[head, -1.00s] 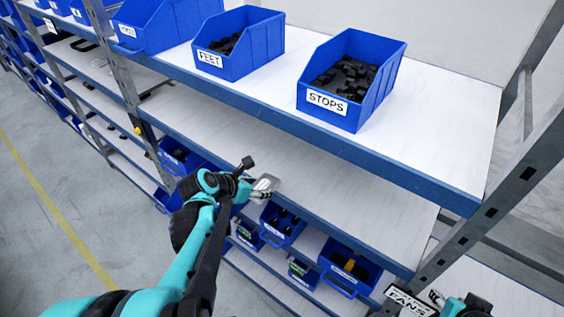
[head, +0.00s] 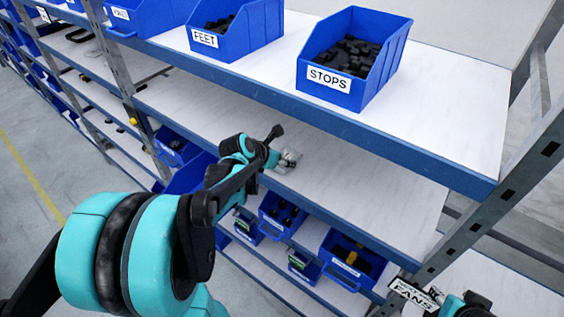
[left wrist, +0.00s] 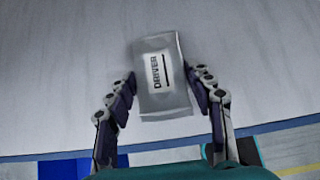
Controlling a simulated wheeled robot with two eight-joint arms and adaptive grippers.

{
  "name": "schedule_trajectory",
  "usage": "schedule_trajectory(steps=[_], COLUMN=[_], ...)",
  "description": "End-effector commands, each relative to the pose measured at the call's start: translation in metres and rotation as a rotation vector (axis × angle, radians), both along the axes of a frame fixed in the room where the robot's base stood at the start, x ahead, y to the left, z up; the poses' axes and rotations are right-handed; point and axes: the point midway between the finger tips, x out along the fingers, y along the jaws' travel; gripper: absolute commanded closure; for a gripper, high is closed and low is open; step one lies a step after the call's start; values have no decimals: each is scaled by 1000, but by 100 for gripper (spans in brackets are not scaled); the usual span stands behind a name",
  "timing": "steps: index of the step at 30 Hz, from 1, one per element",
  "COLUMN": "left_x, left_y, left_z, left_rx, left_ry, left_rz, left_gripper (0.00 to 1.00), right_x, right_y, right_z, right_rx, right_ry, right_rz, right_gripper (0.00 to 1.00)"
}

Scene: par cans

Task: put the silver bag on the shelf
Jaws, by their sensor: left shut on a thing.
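The silver bag (left wrist: 163,78), a flat grey packet labelled DRIVER, is between the fingers of my left gripper (left wrist: 165,92), which is shut on it. In the head view the bag (head: 289,160) shows small at the end of my left gripper (head: 280,160), over the middle shelf board (head: 355,185), beyond its blue front edge. The upper board is above and behind it. I cannot tell whether the bag touches the board.
The upper board (head: 455,130) carries blue bins marked STOPS (head: 340,92) and FEET (head: 215,44). Several blue bins stand on the lower level (head: 352,268). A metal upright (head: 480,215) bounds the shelf at right. The middle board is bare right of the bag.

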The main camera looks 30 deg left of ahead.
Motion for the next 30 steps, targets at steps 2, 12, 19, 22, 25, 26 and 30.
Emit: schedule_trajectory(steps=[2,12,19,22,25,26,30], left_x=[0,0,0,0,-6,-9,-28], left_y=[0,0,0,0,1,1,2], left_z=[2,-1,-1,2,9,12,30], left_rx=[0,0,0,0,-1,-1,-1], left_ry=[0,0,0,0,0,0,1], left_rz=[0,0,0,0,1,1,3], left_gripper=[82,27,27,27,27,27,27], right_x=[0,0,0,0,0,0,0], right_y=[0,0,0,0,0,0,0], right_z=[2,-1,-1,2,3,3,4], right_rx=[0,0,0,0,0,0,0], right_ry=[0,0,0,0,0,0,0], right_rz=[0,0,0,0,0,0,0], right_gripper=[60,60,60,60,60,60,60])
